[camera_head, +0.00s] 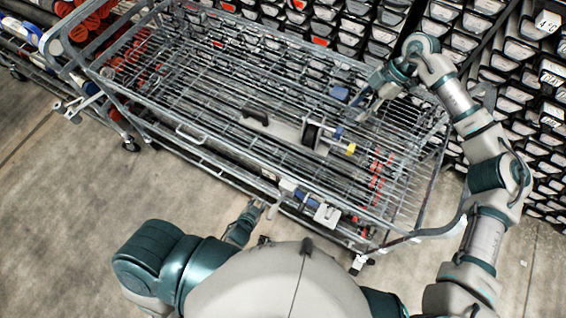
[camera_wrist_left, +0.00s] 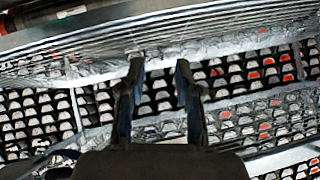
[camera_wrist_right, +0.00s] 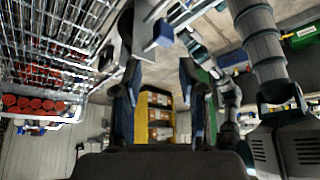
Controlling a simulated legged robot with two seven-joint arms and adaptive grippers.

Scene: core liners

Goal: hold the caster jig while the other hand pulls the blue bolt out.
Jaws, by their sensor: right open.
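The caster jig (camera_head: 312,136) sits in the wire cart, a grey piece with a dark wheel and a yellow knob (camera_head: 351,149). The blue bolt (camera_head: 339,132) shows as a small blue piece at its upper right. In the right wrist view a blue block (camera_wrist_right: 163,34), apparently the bolt, is beyond the fingertips. My right gripper (camera_head: 362,106) is open and empty, above and right of the jig; its fingers also show in the right wrist view (camera_wrist_right: 160,72). My left gripper (camera_head: 264,207) is low at the cart's near side, away from the jig; its fingers are apart and empty in the left wrist view (camera_wrist_left: 158,70).
The wire cart (camera_head: 185,136) has raised rails around the jig. Racks of bins (camera_head: 500,110) stand behind and to the right. Red parts (camera_head: 95,25) lie at the upper left. A yellow rack (camera_wrist_right: 155,116) shows in the right wrist view. The floor (camera_head: 70,220) at the left is clear.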

